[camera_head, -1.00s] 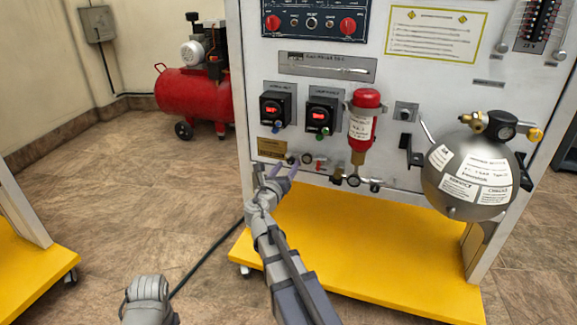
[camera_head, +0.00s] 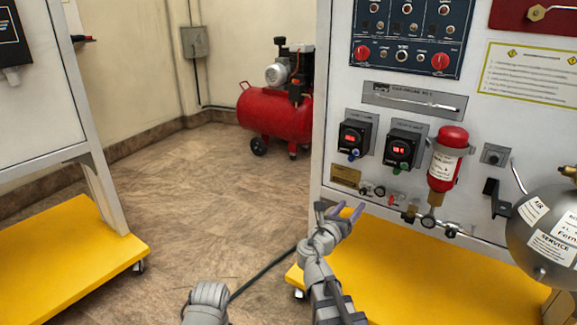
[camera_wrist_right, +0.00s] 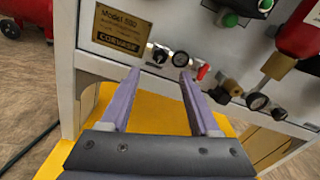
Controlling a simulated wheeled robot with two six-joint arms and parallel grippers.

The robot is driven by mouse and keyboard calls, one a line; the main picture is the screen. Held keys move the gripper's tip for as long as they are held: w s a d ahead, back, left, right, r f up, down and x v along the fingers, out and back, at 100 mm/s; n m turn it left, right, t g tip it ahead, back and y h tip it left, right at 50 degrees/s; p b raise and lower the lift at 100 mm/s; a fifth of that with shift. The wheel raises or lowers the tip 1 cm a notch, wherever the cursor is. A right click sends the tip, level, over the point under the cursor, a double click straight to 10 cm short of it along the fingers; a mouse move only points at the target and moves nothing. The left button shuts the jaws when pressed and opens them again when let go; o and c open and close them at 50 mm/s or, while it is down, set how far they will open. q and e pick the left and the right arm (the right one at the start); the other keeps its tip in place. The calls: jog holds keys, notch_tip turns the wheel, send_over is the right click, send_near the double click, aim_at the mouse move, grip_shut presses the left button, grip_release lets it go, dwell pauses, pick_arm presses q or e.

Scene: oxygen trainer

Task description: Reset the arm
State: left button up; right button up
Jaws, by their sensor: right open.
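My right gripper (camera_head: 347,211) is open and empty, in front of the lower left part of the white trainer panel (camera_head: 340,110). In the right wrist view its two purple fingers (camera_wrist_right: 157,95) stand apart, with small gauges (camera_wrist_right: 180,59) and a red valve handle (camera_wrist_right: 203,71) beyond the tips. No contact with the panel shows. Part of my left arm (camera_head: 207,300) shows at the bottom of the head view, but its gripper's fingers are not visible.
A red cylinder (camera_head: 443,172) and a round silver tank (camera_head: 545,225) are mounted on the panel. A yellow base (camera_head: 400,270) juts out below it. A red compressor (camera_head: 275,113) stands behind on open floor. Another stand with a yellow base (camera_head: 70,245) is at left.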

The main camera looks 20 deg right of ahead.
jog(key=s+a+f+m+g+y+p, duration=0.1)
jog(key=s+a+m+g+y+p, duration=0.5)
jog(key=s+a+m+p, duration=0.65)
jog(key=s+a+f+m+g+y+p, duration=0.1)
jog(key=s+a+m+g+y+p, duration=0.7)
jog(key=a+m, duration=0.75)
notch_tip(320, 180, up, 36)
jog(key=a+n+t+h+p, duration=0.1)
jog(key=a+n+t+p, duration=0.1)
jog(key=p, duration=3.3)
jog(key=shift+s+r+n+p, duration=0.2)
jog(key=shift+s+n+p, duration=0.1)
jog(key=shift+p, duration=0.05)
